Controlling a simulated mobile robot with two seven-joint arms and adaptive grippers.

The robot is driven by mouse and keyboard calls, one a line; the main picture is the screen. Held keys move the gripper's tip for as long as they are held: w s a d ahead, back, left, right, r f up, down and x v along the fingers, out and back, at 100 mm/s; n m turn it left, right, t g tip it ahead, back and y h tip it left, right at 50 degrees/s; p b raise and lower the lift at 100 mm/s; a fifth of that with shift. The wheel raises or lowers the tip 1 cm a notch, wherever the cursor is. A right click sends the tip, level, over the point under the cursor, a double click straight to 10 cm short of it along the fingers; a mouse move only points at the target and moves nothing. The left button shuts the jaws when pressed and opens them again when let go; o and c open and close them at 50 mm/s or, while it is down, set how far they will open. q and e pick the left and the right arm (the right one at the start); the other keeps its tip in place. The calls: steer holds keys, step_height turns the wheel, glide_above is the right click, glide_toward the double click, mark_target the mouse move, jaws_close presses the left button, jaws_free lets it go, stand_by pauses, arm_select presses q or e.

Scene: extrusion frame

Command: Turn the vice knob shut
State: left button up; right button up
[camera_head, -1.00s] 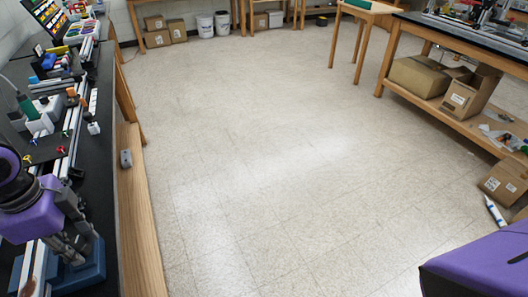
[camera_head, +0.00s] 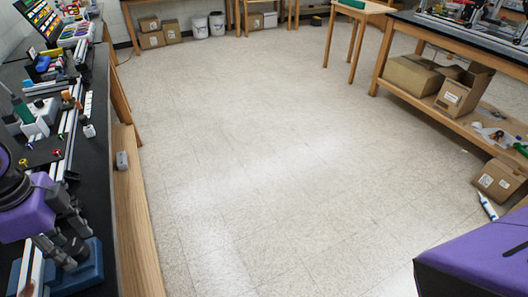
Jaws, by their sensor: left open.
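A blue vice (camera_head: 92,274) sits on the black bench top at the lower left. My left gripper (camera_head: 72,246) is over the vice, with its grey fingers apart and nothing seen between them. The fingers and purple wrist cover part of the vice. I cannot make out the vice knob, and whether the fingers touch the vice is unclear. My right gripper is out of the picture; only a purple part of my right arm shows at the lower right.
The black bench (camera_head: 98,170) carries an aluminium rail, small coloured knobs (camera_head: 56,152) and a white block with a green-topped tool (camera_head: 32,118) beyond the gripper. The floor (camera_head: 260,170) is open.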

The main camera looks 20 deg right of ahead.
mark_target(72, 252)
arm_select(q)
step_height(72, 252, up, 10)
steer(key=shift+s, duration=0.2)
steer(key=shift+r, duration=0.1)
